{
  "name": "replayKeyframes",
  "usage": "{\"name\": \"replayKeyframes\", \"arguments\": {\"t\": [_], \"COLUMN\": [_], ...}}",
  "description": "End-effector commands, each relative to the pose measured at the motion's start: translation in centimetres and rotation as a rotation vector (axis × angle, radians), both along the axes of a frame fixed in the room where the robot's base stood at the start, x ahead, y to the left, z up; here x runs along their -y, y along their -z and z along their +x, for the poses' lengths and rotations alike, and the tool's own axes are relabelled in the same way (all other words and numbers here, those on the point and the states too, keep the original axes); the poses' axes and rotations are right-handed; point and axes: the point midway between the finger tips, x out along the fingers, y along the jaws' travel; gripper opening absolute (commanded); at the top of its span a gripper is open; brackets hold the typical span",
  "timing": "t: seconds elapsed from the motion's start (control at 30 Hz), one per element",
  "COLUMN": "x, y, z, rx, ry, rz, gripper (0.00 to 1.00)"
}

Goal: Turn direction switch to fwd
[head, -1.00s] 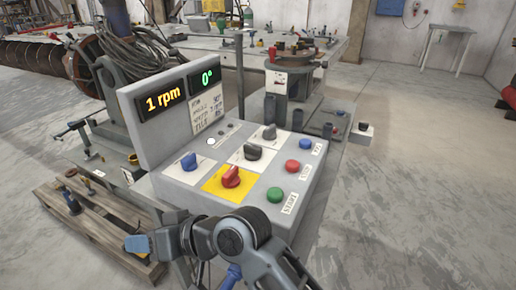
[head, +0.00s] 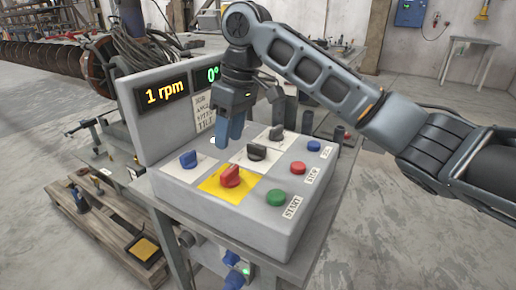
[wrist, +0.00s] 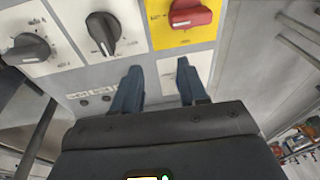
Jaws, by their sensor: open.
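The sloped grey control panel (head: 262,222) carries several turn knobs, whose small labels I cannot read, so I cannot tell which is the direction switch. A blue knob (head: 188,160) sits left, a red knob (head: 230,176) on a yellow plate at front, a black knob (head: 257,152) in the middle and another dark knob (head: 277,132) behind it. My gripper (head: 230,143) is open and empty above the panel, fingers pointing down. The wrist view shows the fingers (wrist: 159,70) apart, with the red knob (wrist: 190,15), black knob (wrist: 103,32) and grey knob (wrist: 28,48) beyond them.
Green (head: 276,197), red (head: 298,168) and blue (head: 313,146) push buttons line the panel's right side. Open floor (head: 400,240) lies to the right.

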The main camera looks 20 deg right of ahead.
Motion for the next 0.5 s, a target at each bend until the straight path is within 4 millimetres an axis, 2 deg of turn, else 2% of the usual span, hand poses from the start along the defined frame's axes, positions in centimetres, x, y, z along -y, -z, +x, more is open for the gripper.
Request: {"name": "replayKeyframes", "arguments": {"t": [0.03, 0.1, 0.2, 0.37, 0.5], "x": [1.6, 3.3, 5.0, 5.9, 5.9], "y": [-0.5, -1.5, -2.5, -3.0, -1.4], "z": [0.2, 0.1, 0.0, -0.1, -0.2], "rx": [-0.014, -0.038, -0.064, -0.082, -0.083], "ry": [0.009, 0.017, 0.029, 0.036, 0.035], "rz": [-0.052, -0.105, -0.159, -0.189, -0.189], "gripper": [0.43, 0.43, 0.43, 0.43, 0.43]}}
